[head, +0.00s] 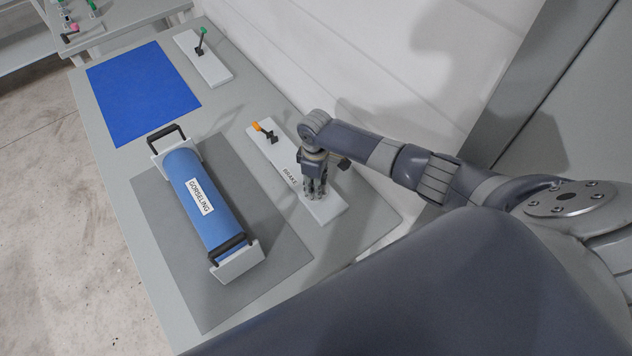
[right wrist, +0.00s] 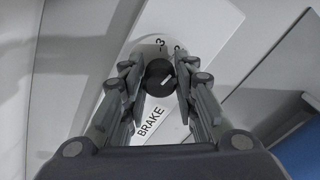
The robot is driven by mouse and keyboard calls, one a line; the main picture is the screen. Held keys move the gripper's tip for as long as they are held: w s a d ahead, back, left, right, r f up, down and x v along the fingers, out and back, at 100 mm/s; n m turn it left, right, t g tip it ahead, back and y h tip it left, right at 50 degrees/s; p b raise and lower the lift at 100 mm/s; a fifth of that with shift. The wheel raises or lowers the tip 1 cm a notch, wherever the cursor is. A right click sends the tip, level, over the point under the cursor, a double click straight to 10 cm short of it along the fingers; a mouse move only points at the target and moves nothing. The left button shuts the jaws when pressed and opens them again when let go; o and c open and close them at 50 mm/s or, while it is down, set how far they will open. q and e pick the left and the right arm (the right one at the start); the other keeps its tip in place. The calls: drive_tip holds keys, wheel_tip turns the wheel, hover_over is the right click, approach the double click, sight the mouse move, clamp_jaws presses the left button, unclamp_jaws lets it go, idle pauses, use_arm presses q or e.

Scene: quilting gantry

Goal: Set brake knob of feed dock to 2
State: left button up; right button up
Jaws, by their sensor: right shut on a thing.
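The feed dock's white panel (head: 274,153) lies on the bench, with the word BRAKE printed on it. The black round brake knob (right wrist: 158,75) shows in the right wrist view, with a short white mark slanting to the upper right. A 3 stands above the knob, and a partly covered numeral, seemingly a 2, is to its right. I cannot tell exactly which number the mark meets. My right gripper (head: 315,190) points down over the panel; in the right wrist view its fingers (right wrist: 158,85) are shut on the knob from both sides. My left gripper is not in view.
An orange-tipped lever (head: 263,129) stands on the same panel. A blue roll (head: 205,200) labelled GORSELING lies in a handled cradle on a grey mat (head: 205,308). A blue sheet (head: 143,92) and another white panel with a green-tipped lever (head: 201,42) are farther back. A wall rises behind.

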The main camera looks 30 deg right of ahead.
drive_tip(key=shift+a+f, duration=0.1)
drive_tip(key=o, duration=0.8)
drive_tip(key=shift+o, duration=1.2)
drive_tip(key=shift+w, duration=0.1)
wheel_tip(320, 180, up, 12)
drive_tip(key=shift+f, duration=0.1)
